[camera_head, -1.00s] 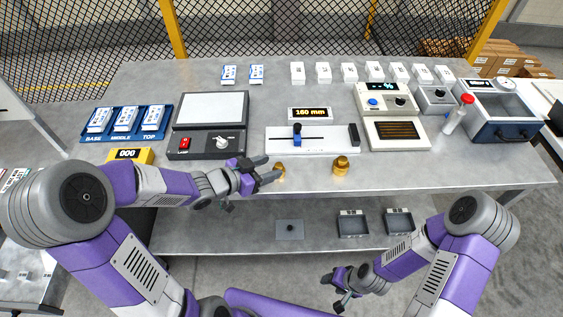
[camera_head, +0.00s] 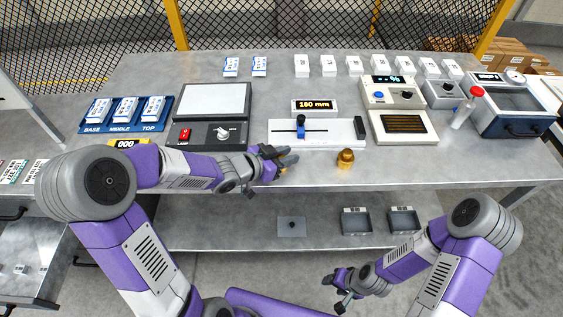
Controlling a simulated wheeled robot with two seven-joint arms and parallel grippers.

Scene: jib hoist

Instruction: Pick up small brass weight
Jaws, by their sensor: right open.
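The small brass weight (camera_head: 283,170) is near the front edge of the workbench, mostly hidden by my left gripper (camera_head: 287,158). The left fingers are right at the weight, covering its upper part. I cannot tell whether they are closed on it or only beside it. A larger brass weight (camera_head: 345,160) with a knob on top stands upright to the right, apart from the gripper. My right gripper (camera_head: 341,298) is open and empty, low in front of the bench, away from both weights.
Behind the weights is a white slide fixture (camera_head: 340,138) with a blue knob. A lamp panel box (camera_head: 213,133) stands left, a blue label tray (camera_head: 126,113) farther left. The lower shelf holds grey trays (camera_head: 357,222).

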